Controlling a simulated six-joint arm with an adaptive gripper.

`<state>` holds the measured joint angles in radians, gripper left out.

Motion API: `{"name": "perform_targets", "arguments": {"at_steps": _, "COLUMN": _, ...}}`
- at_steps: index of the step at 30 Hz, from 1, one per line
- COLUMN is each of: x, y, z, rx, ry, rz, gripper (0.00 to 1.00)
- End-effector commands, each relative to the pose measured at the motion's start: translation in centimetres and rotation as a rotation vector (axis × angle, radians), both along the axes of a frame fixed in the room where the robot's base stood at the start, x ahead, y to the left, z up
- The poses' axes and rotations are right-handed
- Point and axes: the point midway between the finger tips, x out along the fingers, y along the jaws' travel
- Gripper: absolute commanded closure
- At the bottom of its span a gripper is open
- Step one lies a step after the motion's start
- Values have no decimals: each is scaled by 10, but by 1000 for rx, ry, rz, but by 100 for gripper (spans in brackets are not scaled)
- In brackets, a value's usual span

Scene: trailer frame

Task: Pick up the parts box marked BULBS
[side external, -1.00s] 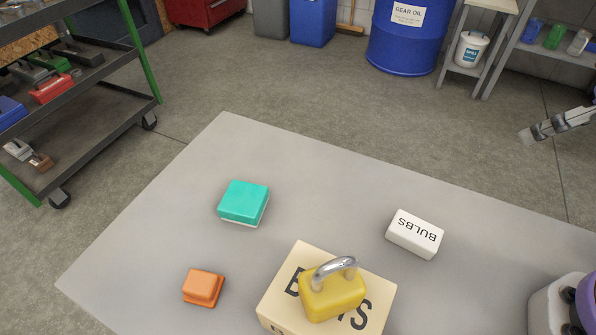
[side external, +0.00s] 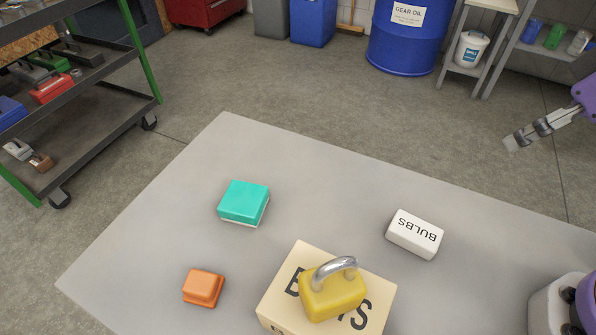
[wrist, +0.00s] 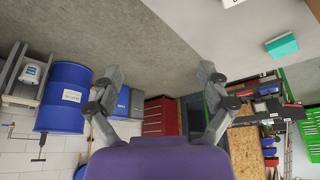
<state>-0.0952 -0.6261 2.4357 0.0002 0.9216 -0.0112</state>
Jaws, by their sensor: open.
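The white parts box marked BULBS (side external: 414,233) lies on the grey tabletop (side external: 330,185), right of the middle in the side external view. My gripper (side external: 510,146) is above and to the right of it in that view, well apart from it. In the wrist view my gripper (wrist: 158,74) shows two fingers spread apart with nothing between them. A sliver of a white thing (wrist: 231,2) shows at the top edge of the wrist view; I cannot tell for sure that it is the BULBS box.
A large cream box (side external: 276,309) with partly covered lettering carries a yellow padlock-shaped block (side external: 331,298). A teal box (side external: 243,203) and an orange box (side external: 203,287) lie to the left. The tabletop between the teal and BULBS boxes is clear. A blue drum (side external: 405,45) stands on the floor behind.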

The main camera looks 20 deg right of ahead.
Motion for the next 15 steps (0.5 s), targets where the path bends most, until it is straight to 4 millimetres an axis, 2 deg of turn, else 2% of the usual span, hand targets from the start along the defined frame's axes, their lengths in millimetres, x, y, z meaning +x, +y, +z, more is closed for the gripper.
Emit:
{"name": "perform_targets", "arguments": {"at_steps": 6, "x": 9, "y": 69, "z": -31, "rx": -68, "ry": 240, "rz": 320, "gripper": 11}}
{"name": "perform_targets", "arguments": {"at_steps": 9, "x": 6, "y": 94, "z": -45, "rx": -106, "ry": 320, "rz": 430, "gripper": 11}}
{"name": "perform_targets", "arguments": {"at_steps": 12, "x": 3, "y": 110, "z": -56, "rx": -135, "ry": 369, "rz": 498, "gripper": 11}}
{"name": "perform_targets", "arguments": {"at_steps": 15, "x": 0, "y": 116, "z": -66, "rx": -149, "ry": 392, "rz": 527, "gripper": 11}}
